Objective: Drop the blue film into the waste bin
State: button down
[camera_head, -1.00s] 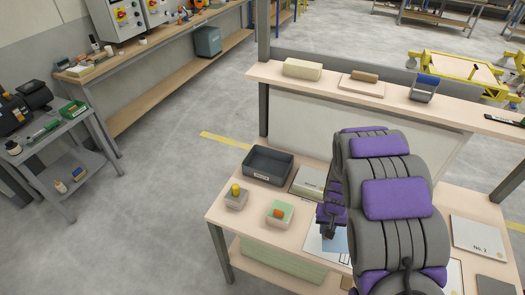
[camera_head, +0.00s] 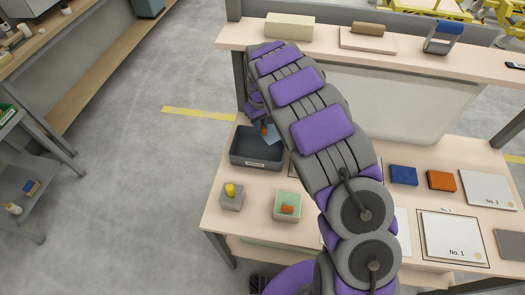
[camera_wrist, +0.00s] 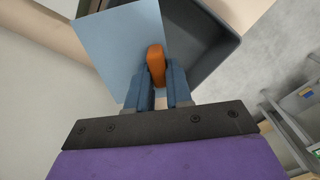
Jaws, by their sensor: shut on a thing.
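The blue film (camera_wrist: 118,48) is a thin, pale blue sheet with an orange tab (camera_wrist: 156,66). My gripper (camera_wrist: 163,88) is shut on the film at its tab, seen close up in the wrist view. In the head view the film (camera_head: 271,133) hangs at the end of my arm, over the right part of the waste bin. The waste bin (camera_head: 243,160) is a dark grey open box with a white label, at the left back of the table. It also shows behind the film in the wrist view (camera_wrist: 228,50). My arm hides part of its back and right side.
In front of the bin stand a small grey block with a yellow knob (camera_head: 231,196) and a pale green-topped block with an orange piece (camera_head: 287,206). A blue block (camera_head: 403,175), an orange block (camera_head: 441,181) and white panels (camera_head: 452,238) lie to the right. A shelf (camera_head: 350,52) runs behind.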

jog(key=f+b, duration=0.1)
jog(key=f, duration=0.1)
jog(key=a+f, duration=0.1)
jog(key=f, duration=0.1)
jog(key=a+f+b, duration=0.1)
jog(key=f, duration=0.1)
jog(key=shift+a+b, duration=0.2)
jog(key=shift+b, duration=0.15)
jog(key=c, duration=1.5)
grip_release()
jog(key=shift+a, duration=0.15)
jog(key=shift+o, duration=0.8)
jog(key=o, duration=0.4)
jog(key=shift+d, duration=0.75)
notch_tip(320, 180, up, 17)
jog(key=p, duration=0.3)
jog(key=shift+w+r, duration=0.15)
